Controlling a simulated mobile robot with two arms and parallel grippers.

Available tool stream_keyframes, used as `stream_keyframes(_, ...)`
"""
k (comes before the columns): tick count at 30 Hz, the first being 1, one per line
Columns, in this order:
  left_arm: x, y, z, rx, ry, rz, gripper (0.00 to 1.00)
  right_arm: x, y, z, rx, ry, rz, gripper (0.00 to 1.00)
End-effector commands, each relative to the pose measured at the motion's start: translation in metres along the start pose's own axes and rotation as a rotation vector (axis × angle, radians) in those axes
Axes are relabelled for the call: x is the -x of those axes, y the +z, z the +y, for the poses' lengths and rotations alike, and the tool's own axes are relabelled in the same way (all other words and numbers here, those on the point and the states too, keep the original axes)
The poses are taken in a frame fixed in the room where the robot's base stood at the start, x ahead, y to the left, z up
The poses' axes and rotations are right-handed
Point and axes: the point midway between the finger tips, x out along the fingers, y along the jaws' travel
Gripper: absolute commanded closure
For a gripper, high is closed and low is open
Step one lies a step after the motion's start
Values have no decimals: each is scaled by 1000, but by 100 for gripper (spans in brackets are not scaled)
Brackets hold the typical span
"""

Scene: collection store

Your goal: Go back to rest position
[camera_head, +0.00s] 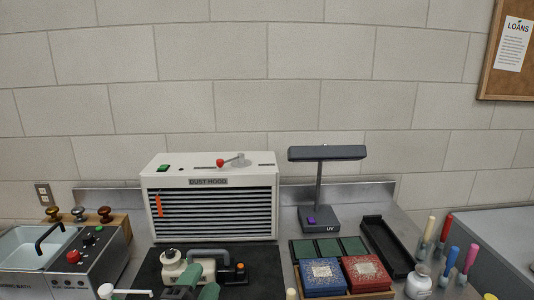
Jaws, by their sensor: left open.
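I see nothing held between the fingers. My right gripper is not in view.
A white dust hood (212,181) stands behind the mat. A UV lamp (319,218), blue box (323,279), red box (367,273) and black tray (387,246) are to the right. A bath unit (90,262) is at left.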

Motion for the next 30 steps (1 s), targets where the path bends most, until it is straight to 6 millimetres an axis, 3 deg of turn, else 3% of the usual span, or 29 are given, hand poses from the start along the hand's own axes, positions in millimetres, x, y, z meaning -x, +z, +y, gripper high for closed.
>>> stream_keyframes(3,53,48,46,303,194,-324,48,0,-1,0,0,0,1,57)
stream_keyframes(7,122,79,88,563,379,-649,48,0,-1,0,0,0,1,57)
stream_keyframes(13,207,89,124,790,567,-991,48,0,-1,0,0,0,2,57)
stream_keyframes(21,298,78,140,961,746,-1335,48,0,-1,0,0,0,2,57)
stream_keyframes(22,305,77,143,973,762,-1366,48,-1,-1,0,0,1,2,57)
stream_keyframes(30,301,114,222,955,778,-1372,48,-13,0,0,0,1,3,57)
